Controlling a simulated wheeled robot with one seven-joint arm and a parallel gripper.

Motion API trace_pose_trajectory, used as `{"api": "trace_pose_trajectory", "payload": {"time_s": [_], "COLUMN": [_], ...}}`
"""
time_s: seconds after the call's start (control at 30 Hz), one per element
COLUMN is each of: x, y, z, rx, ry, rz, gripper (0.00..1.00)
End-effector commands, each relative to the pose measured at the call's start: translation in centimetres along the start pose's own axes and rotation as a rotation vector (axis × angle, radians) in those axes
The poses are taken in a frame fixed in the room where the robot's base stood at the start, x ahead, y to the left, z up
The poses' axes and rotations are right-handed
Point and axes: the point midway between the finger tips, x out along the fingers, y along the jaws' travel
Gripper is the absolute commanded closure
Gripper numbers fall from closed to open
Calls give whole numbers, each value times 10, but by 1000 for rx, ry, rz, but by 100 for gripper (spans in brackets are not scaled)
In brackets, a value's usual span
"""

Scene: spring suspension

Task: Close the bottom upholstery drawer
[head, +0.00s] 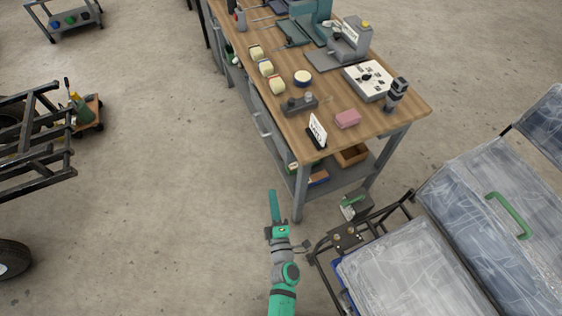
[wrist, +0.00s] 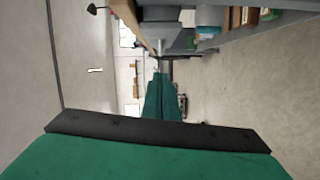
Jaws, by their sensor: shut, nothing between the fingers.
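The workbench (head: 300,120) has grey drawer fronts (head: 267,130) with pale handles under its left side in the head view. They are seen steeply from above, so I cannot tell which is the bottom drawer or how far it stands out. My gripper (head: 274,193) is just left of the bench's near front leg, apart from the drawer fronts. In the wrist view its green fingers (wrist: 162,98) are together and empty, pointing along the bench side, with the grey bench parts above them.
Small boxes (head: 352,154) lie on the bench's lower shelf. A black metal frame and plastic-wrapped seats (head: 420,265) stand close on my right. A dark tube frame (head: 40,140) is at far left. The concrete floor left of the bench is clear.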

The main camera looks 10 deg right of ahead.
Motion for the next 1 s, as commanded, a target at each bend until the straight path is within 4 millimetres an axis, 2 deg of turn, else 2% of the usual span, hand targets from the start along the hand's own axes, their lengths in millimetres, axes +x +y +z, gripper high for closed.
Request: {"api": "trace_pose_trajectory", "payload": {"time_s": [0.03,0.1,0.27,0.47,0.9,1.0], "x": [13,25,39,61,140,143], "y": [-1,-2,-4,-4,-4,-2], "z": [6,10,16,16,15,31], "rx": [-46,-98,-157,-162,-159,-160], "ry": [3,10,15,17,15,13], "rz": [2,0,-3,-2,-2,-3], "gripper": [100,100,100,100,100,100]}}
